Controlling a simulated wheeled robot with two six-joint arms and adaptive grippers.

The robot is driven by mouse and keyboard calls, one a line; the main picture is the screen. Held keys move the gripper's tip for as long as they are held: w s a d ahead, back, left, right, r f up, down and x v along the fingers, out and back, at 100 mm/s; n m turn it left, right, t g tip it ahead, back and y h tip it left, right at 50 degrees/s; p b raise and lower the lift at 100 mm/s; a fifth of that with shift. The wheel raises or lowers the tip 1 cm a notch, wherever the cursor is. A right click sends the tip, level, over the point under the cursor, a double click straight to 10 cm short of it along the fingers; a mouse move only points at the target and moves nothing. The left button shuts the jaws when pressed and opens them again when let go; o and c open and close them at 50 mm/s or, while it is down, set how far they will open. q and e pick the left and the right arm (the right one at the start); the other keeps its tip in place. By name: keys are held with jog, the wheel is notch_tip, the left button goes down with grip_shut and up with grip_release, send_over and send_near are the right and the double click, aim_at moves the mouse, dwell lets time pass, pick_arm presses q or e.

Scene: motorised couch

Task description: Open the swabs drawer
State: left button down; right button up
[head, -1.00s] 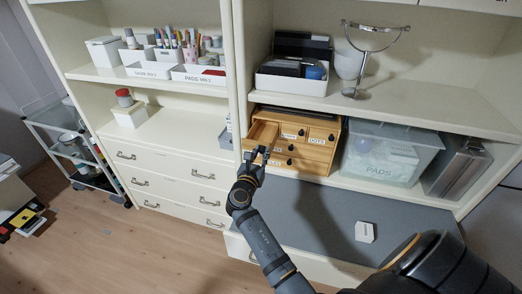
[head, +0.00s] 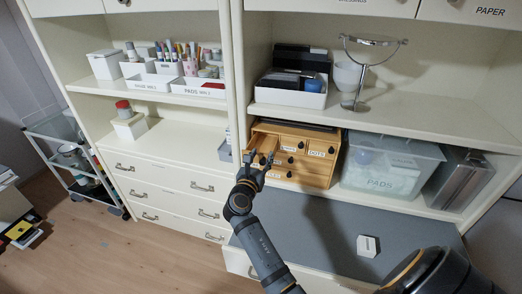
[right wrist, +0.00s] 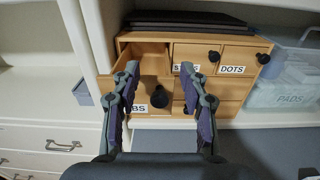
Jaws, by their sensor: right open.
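The small wooden drawer unit (head: 318,178) stands in the right cabinet's lower bay. Its top left drawer (right wrist: 150,62) is pulled out and I see into its empty-looking inside. The front's label is partly hidden by a finger and ends in "BS", which fits the swabs drawer; a round dark knob (right wrist: 160,97) sits beside it. My right gripper (head: 261,157) is open at this drawer, and in the right wrist view its fingers (right wrist: 160,72) stand either side of the knob, apart from it. My left gripper is not in view.
Other drawers, one labelled DOTS (right wrist: 232,69), look shut. A clear PADS bin (head: 392,170) stands right of the unit. A grey surface (head: 310,225) with a small white block (head: 367,246) lies in front. A cabinet upright (head: 237,90) is close on the left.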

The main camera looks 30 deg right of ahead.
notch_tip(320, 180, up, 7)
jog(key=shift+f, duration=0.2)
dwell(0.5)
